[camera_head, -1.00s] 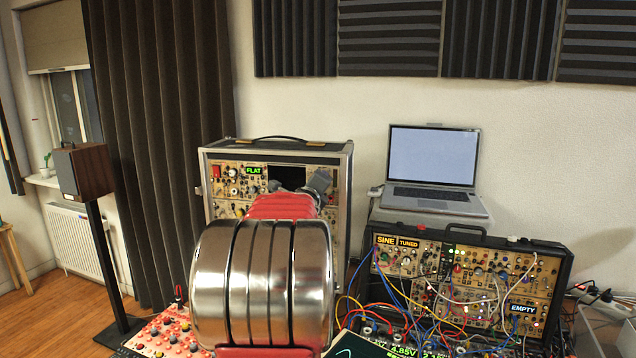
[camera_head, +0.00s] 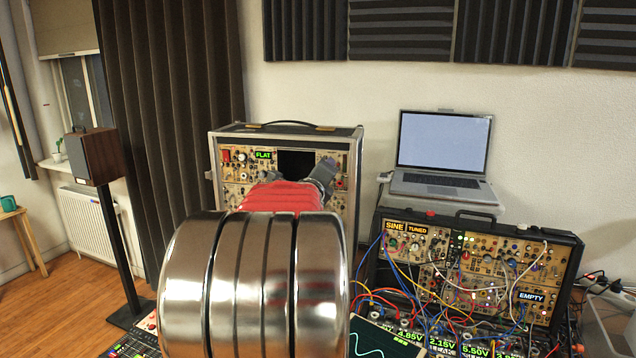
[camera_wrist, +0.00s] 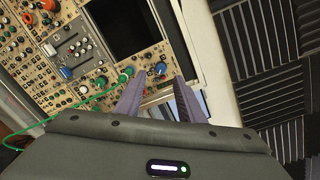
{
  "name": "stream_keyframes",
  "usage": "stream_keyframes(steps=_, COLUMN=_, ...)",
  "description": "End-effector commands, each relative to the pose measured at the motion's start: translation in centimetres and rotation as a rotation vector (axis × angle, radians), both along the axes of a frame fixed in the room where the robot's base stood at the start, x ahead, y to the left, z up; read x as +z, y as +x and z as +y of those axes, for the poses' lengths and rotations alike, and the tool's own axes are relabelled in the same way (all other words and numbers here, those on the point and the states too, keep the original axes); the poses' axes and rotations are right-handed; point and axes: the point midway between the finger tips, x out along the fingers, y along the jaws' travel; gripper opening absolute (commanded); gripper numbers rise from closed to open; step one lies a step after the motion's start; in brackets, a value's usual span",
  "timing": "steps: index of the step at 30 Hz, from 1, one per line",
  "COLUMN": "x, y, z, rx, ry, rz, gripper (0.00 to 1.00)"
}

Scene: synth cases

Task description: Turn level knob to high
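A tall case of synth modules (camera_head: 230,195) stands behind my arm in the head view. Its panel (camera_wrist: 38,82) fills the left of the wrist view, with many small knobs. A blue knob (camera_wrist: 161,68) shows between my fingertips, and a green knob (camera_wrist: 126,73) is just left of them. In the head view my gripper (camera_head: 325,170) is at the case's upper right, partly hidden by my arm.
A dark screen (camera_wrist: 125,25) is set in the panel. A green cable (camera_wrist: 60,115) hangs across its lower part. A second, lower synth case (camera_head: 470,265) with many patch cables stands at right, near a laptop (camera_head: 443,155). A speaker (camera_head: 95,155) is on a stand at left.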

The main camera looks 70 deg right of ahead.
Motion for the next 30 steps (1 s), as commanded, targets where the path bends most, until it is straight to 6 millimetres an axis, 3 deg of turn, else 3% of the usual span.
stream_keyframes(steps=16, x=0.1, y=-0.4, z=6.7, rx=0.001, ry=0.0, rz=0.0, gripper=0.35)
stream_keyframes(steps=30, x=0.0, y=-0.5, z=7.7, rx=0.0, ry=0.001, rz=0.0, gripper=0.35)
